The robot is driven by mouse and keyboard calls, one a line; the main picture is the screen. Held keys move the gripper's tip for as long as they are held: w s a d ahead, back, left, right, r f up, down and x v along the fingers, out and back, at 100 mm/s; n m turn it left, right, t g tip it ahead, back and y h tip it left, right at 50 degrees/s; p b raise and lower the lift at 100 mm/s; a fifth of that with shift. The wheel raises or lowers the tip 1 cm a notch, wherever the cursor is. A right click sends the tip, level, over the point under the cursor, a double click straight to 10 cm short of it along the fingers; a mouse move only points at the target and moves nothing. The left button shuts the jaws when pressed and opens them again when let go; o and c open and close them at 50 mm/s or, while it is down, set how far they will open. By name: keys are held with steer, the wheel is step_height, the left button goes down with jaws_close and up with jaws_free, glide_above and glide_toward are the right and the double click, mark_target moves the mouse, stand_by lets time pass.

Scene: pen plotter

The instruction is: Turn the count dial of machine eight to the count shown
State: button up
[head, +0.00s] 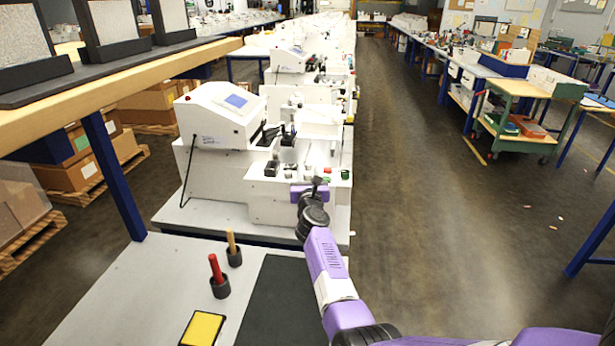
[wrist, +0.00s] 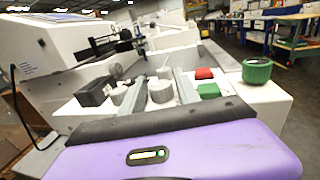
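The nearest white machine (head: 215,165) stands on a grey bench; no number on it is readable. On its front block, the wrist view shows a green round knob (wrist: 257,71), a red button (wrist: 204,73), a green button (wrist: 209,90), pale round knobs (wrist: 161,91) and a black block (wrist: 93,92). I cannot tell which part is the count dial. My purple gripper (head: 316,183) is at the front of this machine. In the wrist view its two grey fingers (wrist: 160,88) are apart, with a pale knob visible between them. Whether they touch it is unclear.
A tilted display (head: 236,100) sits on the machine. A nearer bench (head: 130,295) holds a red-handled tool (head: 216,270), a wooden-handled one (head: 231,242), a yellow pad (head: 203,328) and a dark mat (head: 280,300). Similar machines line up behind.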

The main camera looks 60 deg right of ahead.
jaws_close()
steer(key=shift+f+m+g+h+b, duration=0.15)
steer(key=shift+m+g+h+b, duration=0.25)
steer(key=shift+b, duration=0.65)
steer(key=m+g+b, duration=0.1)
steer(key=g+b, duration=0.1)
steer(key=b, duration=0.1)
steer(key=shift+f+h+b, duration=0.2)
steer(key=shift+h+b, duration=0.1)
steer(key=shift+h, duration=0.1)
steer(key=m+g+b, duration=0.1)
steer(key=g+b, duration=0.1)
steer(key=b, duration=0.2)
steer(key=m+g+h+b, duration=0.1)
steer(key=m+g+b, duration=0.1)
steer(key=b, duration=0.2)
steer(key=shift+g, duration=0.3)
steer(key=m+g+b, duration=0.2)
steer(key=b, duration=0.4)
steer(key=shift+g, duration=0.3)
steer(key=shift+g+b, duration=0.3)
steer(key=shift+b, duration=0.2)
steer(key=shift+r+m+g+b, duration=0.35)
steer(key=shift+m+g+b, duration=0.25)
steer(key=shift+b, duration=0.65)
